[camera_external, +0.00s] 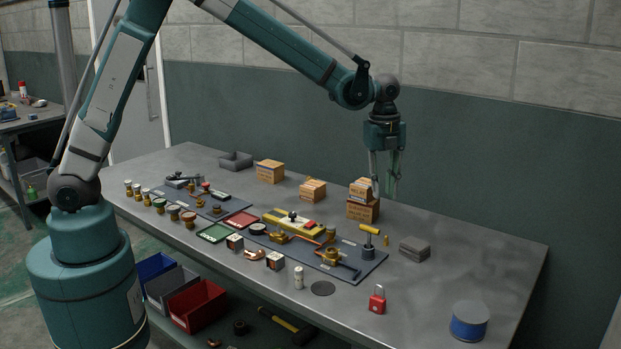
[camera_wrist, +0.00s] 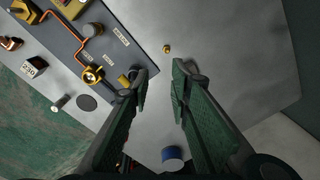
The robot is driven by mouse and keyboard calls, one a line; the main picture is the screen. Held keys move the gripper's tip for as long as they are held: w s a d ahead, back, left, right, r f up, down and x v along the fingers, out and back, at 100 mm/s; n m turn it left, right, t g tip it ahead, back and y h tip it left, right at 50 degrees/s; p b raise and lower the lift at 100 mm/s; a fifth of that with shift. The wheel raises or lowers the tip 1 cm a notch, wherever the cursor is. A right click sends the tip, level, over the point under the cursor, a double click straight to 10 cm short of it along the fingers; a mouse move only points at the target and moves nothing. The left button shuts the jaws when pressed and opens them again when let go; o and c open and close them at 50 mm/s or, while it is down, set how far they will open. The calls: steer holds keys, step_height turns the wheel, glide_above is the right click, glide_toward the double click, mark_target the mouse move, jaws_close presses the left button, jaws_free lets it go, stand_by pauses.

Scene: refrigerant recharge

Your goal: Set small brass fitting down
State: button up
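A small brass fitting (camera_external: 386,240) stands on the bare grey table, just right of the dark mat's far right corner. In the wrist view the fitting (camera_wrist: 167,48) sits ahead of the fingertips, with clear table around it. My gripper (camera_external: 385,192) points down and is well above the table, near the cardboard boxes in the picture. In the wrist view my gripper (camera_wrist: 159,82) has its two green fingers apart with nothing between them. The fitting is apart from the fingers.
The dark mat (camera_wrist: 60,25) holds copper piping and brass valves. Stacked cardboard boxes (camera_external: 362,210) stand behind it. A grey block (camera_external: 414,249), a red padlock (camera_external: 377,300) and a blue spool (camera_external: 468,322) stand to the right. Bare table lies between them.

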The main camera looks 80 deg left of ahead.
steer(key=s+d+r+n+t, duration=0.2)
steer(key=s+d+r+n, duration=0.2)
steer(key=s+r, duration=0.55)
steer(key=s+d+r+n+t, duration=0.1)
steer(key=s+d+r+n, duration=0.25)
steer(key=s+r, duration=0.6)
steer(key=s+d+f+n+t, duration=0.1)
steer(key=s+n, duration=0.3)
steer(key=s, duration=0.8)
steer(key=s+d+f+n+t, duration=0.2)
steer(key=s+n, duration=0.3)
steer(key=s, duration=0.7)
steer(key=shift+s+d+f+t, duration=0.3)
steer(key=shift+s+d+f, duration=0.1)
steer(key=shift+f, duration=0.3)
